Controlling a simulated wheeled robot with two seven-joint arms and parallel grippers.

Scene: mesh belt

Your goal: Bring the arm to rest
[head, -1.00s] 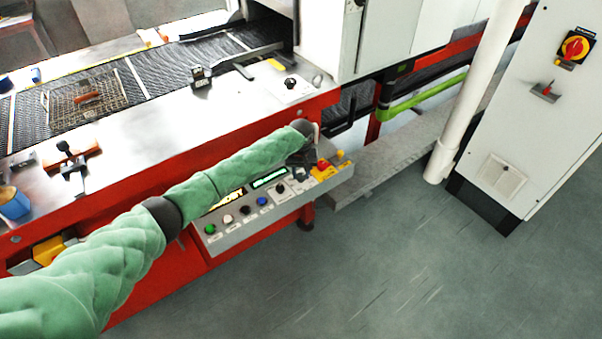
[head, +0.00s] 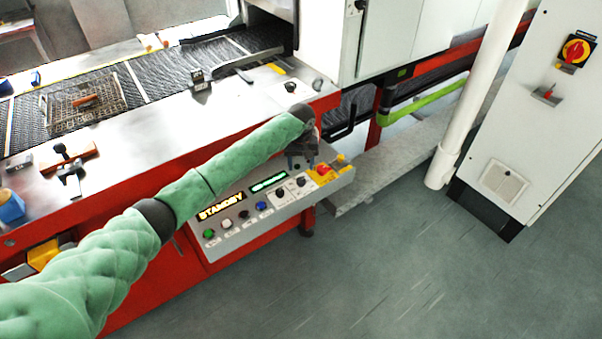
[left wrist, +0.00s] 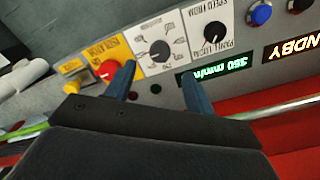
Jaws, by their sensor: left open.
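My left arm (head: 190,190) in its green sleeve reaches from the lower left to the right end of the control panel (head: 265,210). My left gripper (head: 303,160) is open above that end of the panel, with nothing between its fingers. In the left wrist view its two blue fingers (left wrist: 160,90) stand apart in front of the panel. A black knob (left wrist: 159,50) and a red button (left wrist: 108,69) on yellow show beyond them. Whether the fingertips touch the panel I cannot tell. My right gripper is in neither view.
The panel shows a lit STANDBY display (head: 221,205) and several coloured buttons. A wire basket (head: 85,105) lies on the mesh belt (head: 180,70) at the upper left. A white pipe (head: 480,90) and a cabinet (head: 540,110) stand at the right. The floor (head: 400,270) in front is clear.

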